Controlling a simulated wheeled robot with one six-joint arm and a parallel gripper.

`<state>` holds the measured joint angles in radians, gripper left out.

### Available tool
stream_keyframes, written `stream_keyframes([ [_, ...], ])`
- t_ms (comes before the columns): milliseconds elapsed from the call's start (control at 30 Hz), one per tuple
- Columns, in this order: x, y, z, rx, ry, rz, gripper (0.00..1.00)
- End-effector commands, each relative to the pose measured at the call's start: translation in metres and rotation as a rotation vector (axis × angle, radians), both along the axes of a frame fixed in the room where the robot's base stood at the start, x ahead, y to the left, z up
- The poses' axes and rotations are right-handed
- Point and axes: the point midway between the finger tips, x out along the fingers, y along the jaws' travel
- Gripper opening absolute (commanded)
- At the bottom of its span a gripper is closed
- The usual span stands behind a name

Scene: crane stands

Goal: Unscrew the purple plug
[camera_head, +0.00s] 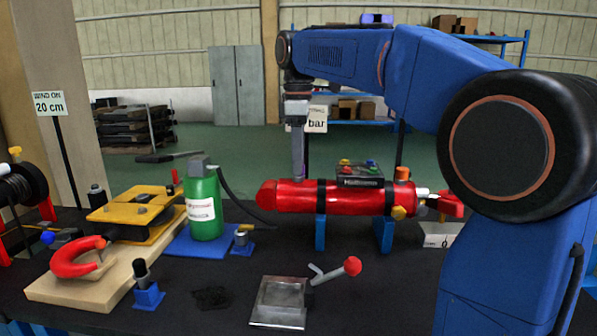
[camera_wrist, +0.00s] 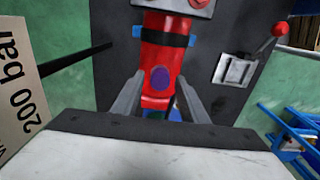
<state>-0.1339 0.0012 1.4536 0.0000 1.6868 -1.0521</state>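The purple plug (camera_wrist: 161,78) shows in the wrist view as a round purple spot on the red cylinder (camera_wrist: 163,32). My gripper (camera_wrist: 160,80) is open, with one grey finger on each side of the plug and a visible gap to both. In the head view, the red cylinder (camera_head: 286,197) lies level on blue supports, and my gripper (camera_head: 298,176) points straight down at its left part. I cannot make out the plug in the head view. Whether the fingertips touch the cylinder is unclear.
A green bottle (camera_head: 204,205) with a black hose stands left of the cylinder. A dark box with coloured buttons (camera_head: 360,177) is behind it. A red-knobbed lever plate (camera_head: 279,303) lies in front. A "200 bar" sign (camera_wrist: 20,90) is at the wrist view's left.

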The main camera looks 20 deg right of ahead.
Motion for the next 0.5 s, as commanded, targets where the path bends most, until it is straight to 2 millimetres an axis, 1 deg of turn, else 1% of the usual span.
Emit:
stream_keyframes([
  [100,0.0000,0.0000,0.0000,0.000,0.000,-0.065,0.40],
  [267,0.0000,0.0000,0.0000,0.000,0.000,-0.118,0.40],
  [500,0.0000,0.0000,0.0000,0.000,0.000,-0.343,0.40],
])
